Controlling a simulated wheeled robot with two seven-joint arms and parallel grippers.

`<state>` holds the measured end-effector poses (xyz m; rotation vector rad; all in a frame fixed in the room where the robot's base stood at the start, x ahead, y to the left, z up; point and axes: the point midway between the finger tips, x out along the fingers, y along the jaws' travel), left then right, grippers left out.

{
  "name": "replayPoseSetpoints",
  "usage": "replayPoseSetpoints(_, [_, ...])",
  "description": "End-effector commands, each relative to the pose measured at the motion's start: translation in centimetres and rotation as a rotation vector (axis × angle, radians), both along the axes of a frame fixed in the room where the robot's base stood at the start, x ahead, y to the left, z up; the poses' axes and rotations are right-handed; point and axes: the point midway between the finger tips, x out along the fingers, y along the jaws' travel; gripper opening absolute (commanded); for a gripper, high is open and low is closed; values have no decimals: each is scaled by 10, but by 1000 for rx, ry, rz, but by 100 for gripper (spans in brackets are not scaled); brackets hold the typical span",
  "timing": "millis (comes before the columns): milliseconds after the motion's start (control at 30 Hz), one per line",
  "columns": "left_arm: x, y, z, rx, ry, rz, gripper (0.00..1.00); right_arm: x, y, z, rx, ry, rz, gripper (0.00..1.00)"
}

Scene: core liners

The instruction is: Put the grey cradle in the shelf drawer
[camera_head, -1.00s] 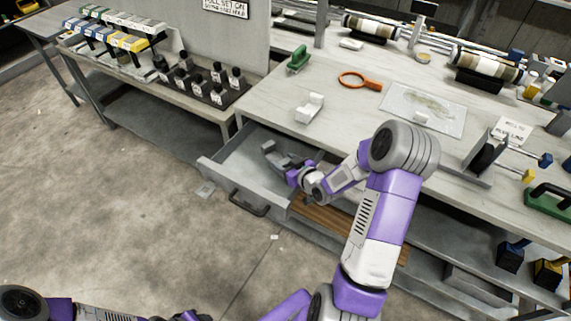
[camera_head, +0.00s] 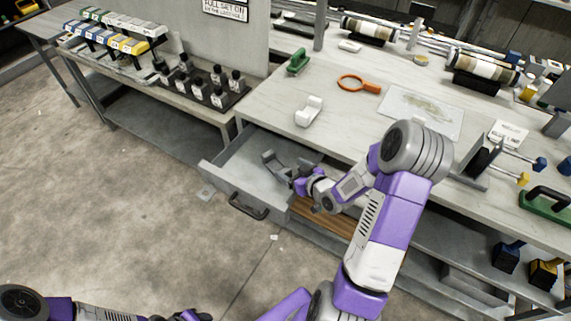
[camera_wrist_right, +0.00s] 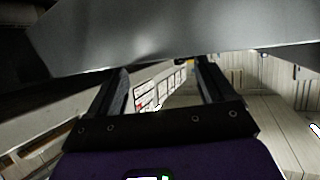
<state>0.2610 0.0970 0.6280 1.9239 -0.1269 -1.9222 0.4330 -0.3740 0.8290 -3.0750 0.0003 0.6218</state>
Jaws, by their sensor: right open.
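The grey cradle (camera_head: 272,161) lies inside the open shelf drawer (camera_head: 228,190), near the drawer's back, under the table edge. My right gripper (camera_head: 292,174) is open, just to the right of the cradle and over the drawer. In the head view I cannot tell whether a finger still touches the cradle. In the right wrist view my two fingers (camera_wrist_right: 163,88) stand apart with nothing clearly between them. A large grey surface fills the top of that view; I cannot tell what it is. My left arm shows at the bottom left, its gripper cut off by the frame edge.
A white cradle-shaped piece (camera_head: 309,111) lies on the tabletop above the drawer, near a green-handled tool (camera_head: 298,62) and an orange magnifier ring (camera_head: 358,83). A wooden board (camera_head: 325,217) lies right of the drawer.

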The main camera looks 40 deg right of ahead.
Motion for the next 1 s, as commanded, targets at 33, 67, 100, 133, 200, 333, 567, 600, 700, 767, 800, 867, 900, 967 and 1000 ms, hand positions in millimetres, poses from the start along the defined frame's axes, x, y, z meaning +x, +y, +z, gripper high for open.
replayPoseSetpoints(33, [0,0,5,0,0,0,43,-12,-1,8,-2,0,-3,82])
replayPoseSetpoints(67, [0,0,6,0,0,0,43,-19,-1,11,-2,0,-5,82])
replayPoseSetpoints(100, [0,0,8,0,0,0,43,-27,-1,14,-2,-1,-3,82])
replayPoseSetpoints(133, [0,0,10,0,0,0,43,-32,-1,17,-3,-2,-4,82])
replayPoseSetpoints(200, [0,0,12,0,0,0,43,-44,-1,22,-2,-3,-3,82])
replayPoseSetpoints(333, [0,0,15,0,0,0,43,-60,-1,28,-4,-4,-3,82])
replayPoseSetpoints(567, [0,0,17,0,0,0,43,-69,0,31,-3,-7,0,82])
replayPoseSetpoints(600, [0,0,17,0,0,0,43,-69,0,31,-3,-7,0,82])
replayPoseSetpoints(700, [0,0,16,0,0,0,43,-69,0,31,-3,-7,0,82])
replayPoseSetpoints(767, [0,0,16,0,1,0,43,-69,0,31,-4,-7,1,82])
replayPoseSetpoints(800, [0,0,16,0,1,0,43,-69,0,31,-4,-7,1,82])
replayPoseSetpoints(867, [0,0,16,0,0,0,43,-69,0,31,-4,-7,1,82])
replayPoseSetpoints(900, [0,0,16,0,0,0,43,-69,0,31,-4,-7,1,82])
replayPoseSetpoints(967, [0,0,16,0,0,0,43,-68,0,31,-4,-7,1,82])
replayPoseSetpoints(1000, [0,0,16,0,0,0,43,-68,0,31,-4,-7,1,82])
